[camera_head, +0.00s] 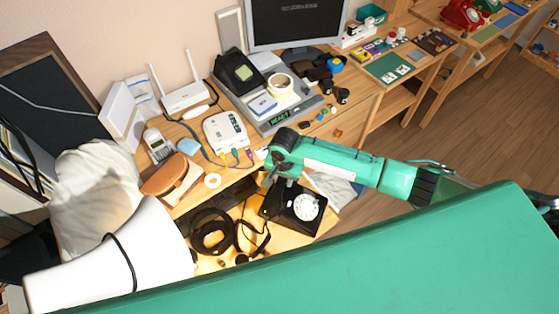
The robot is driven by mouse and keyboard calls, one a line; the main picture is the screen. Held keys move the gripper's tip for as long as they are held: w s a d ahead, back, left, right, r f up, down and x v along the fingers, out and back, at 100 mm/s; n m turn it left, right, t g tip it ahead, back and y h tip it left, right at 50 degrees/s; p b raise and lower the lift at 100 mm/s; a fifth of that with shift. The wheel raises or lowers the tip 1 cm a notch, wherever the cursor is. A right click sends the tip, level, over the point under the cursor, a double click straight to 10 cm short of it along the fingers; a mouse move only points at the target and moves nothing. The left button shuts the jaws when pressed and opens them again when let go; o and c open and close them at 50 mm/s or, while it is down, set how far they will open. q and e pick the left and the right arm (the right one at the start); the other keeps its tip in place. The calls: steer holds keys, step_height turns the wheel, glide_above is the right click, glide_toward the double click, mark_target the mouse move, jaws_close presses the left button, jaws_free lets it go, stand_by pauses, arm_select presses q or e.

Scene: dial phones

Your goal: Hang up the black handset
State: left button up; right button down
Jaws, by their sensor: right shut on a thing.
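The black dial phone (287,219) with a white round dial sits on the lit lower wooden surface, right of the middle. My right gripper (268,181) is at the end of the teal arm, just above and left of the phone's upper edge. It is shut on the black handset (238,196), a dark shape left of the phone that is small and hard to make out. The handset is apart from the dial face. The jaws are partly hidden by the wrist. My left gripper is not in view.
Coiled black cables and headphones (210,232) lie left of the phone. A white lamp shade (110,262) fills the lower left. A brown pouch (171,180), a white box (226,131) and a router (184,97) stand behind. My teal body covers the lower front.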

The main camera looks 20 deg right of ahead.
steer(key=shift+a+p, duration=0.2)
steer(key=shift+p, duration=0.15)
steer(key=shift+s+f, duration=0.1)
steer(key=shift+f, duration=0.05)
step_height(320, 180, down, 5)
steer(key=b, duration=0.6)
steer(key=shift+f, duration=0.15)
stand_by(0.3)
steer(key=shift+p, duration=0.3)
steer(key=shift+p, duration=0.3)
stand_by(0.4)
steer(key=shift+p, duration=0.35)
stand_by(0.7)
